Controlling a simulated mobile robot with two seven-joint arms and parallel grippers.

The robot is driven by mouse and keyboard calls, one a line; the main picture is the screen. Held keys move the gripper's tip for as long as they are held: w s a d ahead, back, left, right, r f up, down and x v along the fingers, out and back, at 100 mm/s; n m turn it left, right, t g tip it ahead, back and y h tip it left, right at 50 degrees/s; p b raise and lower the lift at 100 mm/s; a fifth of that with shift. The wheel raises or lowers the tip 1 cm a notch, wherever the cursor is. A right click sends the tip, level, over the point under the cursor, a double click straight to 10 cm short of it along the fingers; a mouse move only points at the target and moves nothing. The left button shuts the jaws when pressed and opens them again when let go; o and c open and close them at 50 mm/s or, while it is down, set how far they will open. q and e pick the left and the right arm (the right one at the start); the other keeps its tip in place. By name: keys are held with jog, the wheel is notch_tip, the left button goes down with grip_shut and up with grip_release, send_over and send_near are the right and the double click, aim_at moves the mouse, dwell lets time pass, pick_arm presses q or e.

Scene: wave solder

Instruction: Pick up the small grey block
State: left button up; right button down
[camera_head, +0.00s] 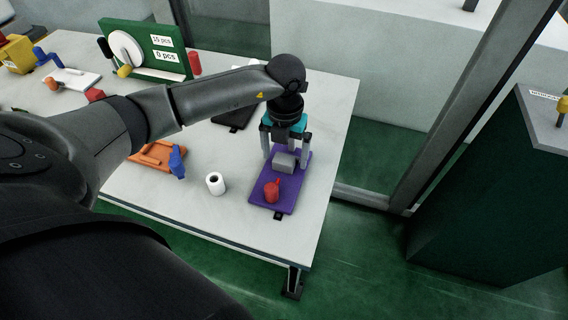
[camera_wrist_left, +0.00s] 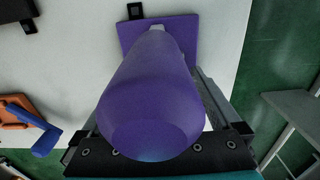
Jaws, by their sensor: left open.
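The small grey block (camera_head: 284,162) sits over the purple mat (camera_head: 262,203), toward its far part. My left gripper (camera_head: 286,150) points down at the block from above, one finger on either side of it, jaws open. Whether the fingers touch the block I cannot tell. In the left wrist view a large rounded purple shape (camera_wrist_left: 150,105) fills the middle and hides most of the space between the fingers; I cannot tell what it is. The purple mat (camera_wrist_left: 187,35) shows behind it. My right gripper is not in view.
A red piece (camera_head: 271,191) is on the mat, close in front of the block. A white roll (camera_head: 215,184), an orange tray (camera_head: 150,158) and a blue piece (camera_head: 177,162) stand to the left. The table's right edge is close to the mat.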

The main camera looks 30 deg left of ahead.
pick_arm(q)
jog(key=shift+f, duration=0.5)
grip_shut()
dwell(0.4)
